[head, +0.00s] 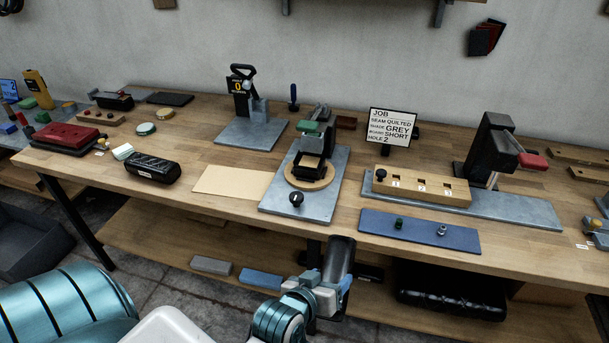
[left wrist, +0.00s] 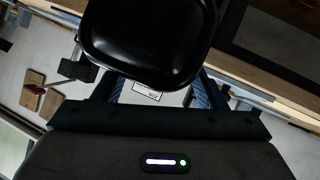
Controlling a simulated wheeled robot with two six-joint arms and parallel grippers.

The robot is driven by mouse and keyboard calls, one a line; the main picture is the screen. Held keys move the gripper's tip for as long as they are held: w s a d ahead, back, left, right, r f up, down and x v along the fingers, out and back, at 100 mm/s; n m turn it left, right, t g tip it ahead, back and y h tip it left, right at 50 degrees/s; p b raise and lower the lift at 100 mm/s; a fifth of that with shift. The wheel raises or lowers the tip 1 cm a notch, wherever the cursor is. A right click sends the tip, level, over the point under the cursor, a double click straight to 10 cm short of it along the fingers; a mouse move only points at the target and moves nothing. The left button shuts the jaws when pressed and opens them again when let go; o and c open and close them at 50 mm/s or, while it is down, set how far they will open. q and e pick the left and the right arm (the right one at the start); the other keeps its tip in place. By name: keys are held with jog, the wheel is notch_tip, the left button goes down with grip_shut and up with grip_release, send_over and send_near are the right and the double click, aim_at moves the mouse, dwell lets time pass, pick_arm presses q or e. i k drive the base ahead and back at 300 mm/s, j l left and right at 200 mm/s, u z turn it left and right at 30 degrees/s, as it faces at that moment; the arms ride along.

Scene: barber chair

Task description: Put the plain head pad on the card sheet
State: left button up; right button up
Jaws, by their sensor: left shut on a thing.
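A smooth black pad (head: 340,257), which looks like the plain head pad, is held in my left gripper (head: 330,286). The gripper is shut on it, in front of the bench's front edge and low beside the lower shelf. In the left wrist view the black pad (left wrist: 150,40) fills the top middle, with a smooth face and rounded corners. The card sheet (head: 228,182) is a flat beige sheet on the bench, left of the grey press plate, with nothing on it. It lies up and left of my gripper. My right gripper is not in view.
A grey plate with a fixture (head: 318,205) stands right of the card sheet. A black ribbed pad (head: 152,167) lies to its left. A blue mat (head: 418,238) and a job sign (head: 391,128) are at right. The bench's front edge lies between gripper and sheet.

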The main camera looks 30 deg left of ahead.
aim_at(235, 181)
jog(key=z, duration=1.85)
jog(key=k+j+z, duration=0.35)
jog(key=k+j, duration=0.2)
jog(key=k+j+z, duration=0.35)
jog(key=k, duration=0.25)
jog(key=k+j, duration=0.15)
jog(key=k, duration=0.7)
jog(key=k+j, duration=0.1)
jog(key=k, duration=0.75)
jog(key=k+u, duration=0.15)
jog(key=k, duration=0.35)
jog(key=k+j+u, duration=0.15)
jog(key=k, duration=0.3)
jog(key=k+j+u, duration=0.1)
jog(key=k, duration=0.4)
